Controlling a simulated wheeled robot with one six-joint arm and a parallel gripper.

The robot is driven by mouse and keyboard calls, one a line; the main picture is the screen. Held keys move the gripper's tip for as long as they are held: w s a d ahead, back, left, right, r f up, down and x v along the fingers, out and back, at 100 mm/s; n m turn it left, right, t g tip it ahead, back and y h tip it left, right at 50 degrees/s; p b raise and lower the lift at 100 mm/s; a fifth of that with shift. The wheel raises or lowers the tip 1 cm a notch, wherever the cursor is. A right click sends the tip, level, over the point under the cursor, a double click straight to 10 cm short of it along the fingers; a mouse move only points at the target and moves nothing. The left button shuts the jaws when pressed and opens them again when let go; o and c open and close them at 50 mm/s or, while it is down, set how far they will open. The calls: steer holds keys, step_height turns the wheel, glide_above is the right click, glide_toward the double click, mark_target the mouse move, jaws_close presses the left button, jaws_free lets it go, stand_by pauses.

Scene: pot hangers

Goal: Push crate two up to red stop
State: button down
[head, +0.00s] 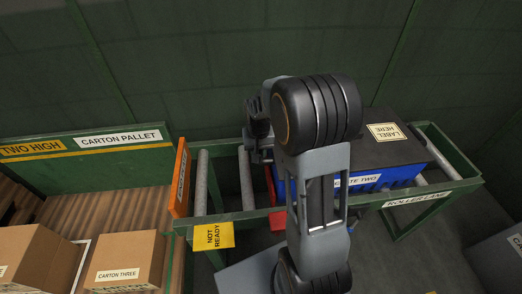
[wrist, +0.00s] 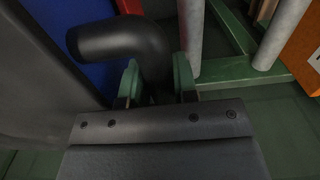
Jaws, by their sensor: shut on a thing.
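Crate two (head: 400,172) is a blue box with a dark top and a "LABEL HERE" patch. It lies on the roller lane (head: 448,190), partly hidden behind my arm. A red piece (head: 277,220), which looks like the red stop, shows at the crate's left end. Red also shows beside the blue wall in the wrist view (wrist: 130,6); I cannot tell if they touch. My gripper (wrist: 157,82) has its green fingers shut on a curved black bar (wrist: 115,38) beside the blue wall. Where the bar joins is not clear. In the head view my arm hides the fingertips.
Bare rollers (head: 202,182) lie left of the crate, ending at an upright orange panel (head: 181,180). A yellow "NOT READY" tag (head: 214,236) hangs on the lane's front. Carton three (head: 125,262) and another carton stand on the pallet at left. A green wall stands behind.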

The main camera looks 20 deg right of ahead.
steer(key=shift+a, duration=0.15)
steer(key=c, duration=0.8)
jaws_free()
steer(key=shift+r, duration=0.1)
step_height(320, 180, up, 14)
steer(key=p, duration=0.2)
steer(key=shift+p, duration=0.3)
steer(key=s+a+r+n+t+p, duration=0.1)
steer(key=s+a+r+p, duration=0.2)
steer(key=s+r+p, duration=0.3)
steer(key=s+a+r+n+t+p, duration=0.2)
steer(key=s+a+r+p, duration=0.1)
steer(key=s+r+p, duration=0.4)
steer(key=shift+s+n+t, duration=0.3)
steer(key=shift+s, duration=0.9)
